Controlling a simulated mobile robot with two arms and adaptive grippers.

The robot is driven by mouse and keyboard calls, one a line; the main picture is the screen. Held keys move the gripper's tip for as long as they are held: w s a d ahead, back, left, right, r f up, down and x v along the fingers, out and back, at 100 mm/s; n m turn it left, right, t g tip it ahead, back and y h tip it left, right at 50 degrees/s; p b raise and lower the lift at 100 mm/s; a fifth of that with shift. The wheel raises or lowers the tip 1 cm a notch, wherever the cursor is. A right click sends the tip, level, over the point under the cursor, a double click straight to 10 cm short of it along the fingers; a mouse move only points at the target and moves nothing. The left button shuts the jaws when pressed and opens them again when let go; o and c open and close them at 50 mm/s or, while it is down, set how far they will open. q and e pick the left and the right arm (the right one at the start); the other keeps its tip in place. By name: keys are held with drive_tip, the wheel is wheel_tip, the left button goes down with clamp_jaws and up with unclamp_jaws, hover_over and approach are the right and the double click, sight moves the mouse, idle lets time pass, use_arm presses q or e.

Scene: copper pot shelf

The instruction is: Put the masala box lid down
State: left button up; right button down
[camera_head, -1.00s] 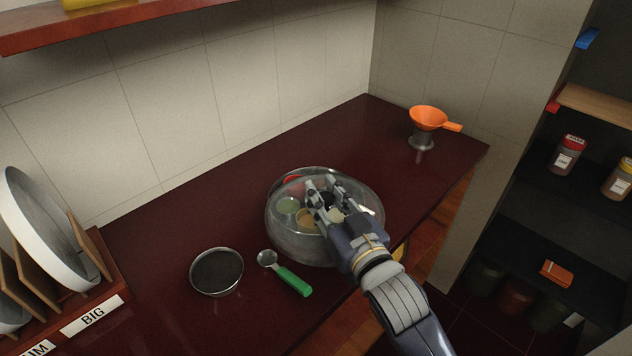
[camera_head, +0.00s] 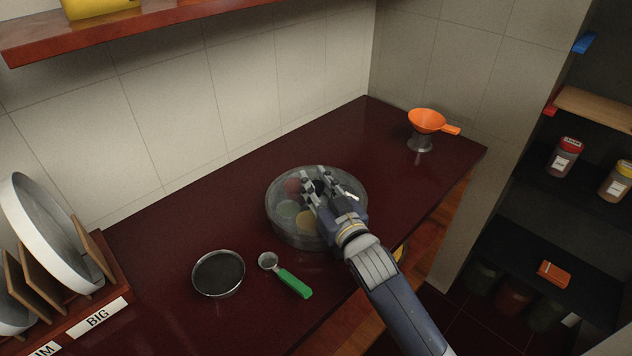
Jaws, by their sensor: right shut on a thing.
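The round steel masala box (camera_head: 291,232) stands on the dark red counter, with several small cups of coloured spices inside. The clear lid (camera_head: 284,187) lies over the top of the box, lined up with its rim. I cannot tell whether a thin gap is left between them. My right gripper (camera_head: 319,186) is above the middle of the lid and shut on it; its fingers hide the grasped part and some of the cups. My left gripper is not in view.
A small dark round dish (camera_head: 218,273) and a green-handled spoon (camera_head: 289,279) lie in front of the box. A plate rack (camera_head: 100,300) is at left. The counter behind the box is clear.

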drive_tip(key=shift+f, duration=0.15)
drive_tip(key=c, duration=1.3)
unclamp_jaws()
drive_tip(key=shift+f, duration=0.1)
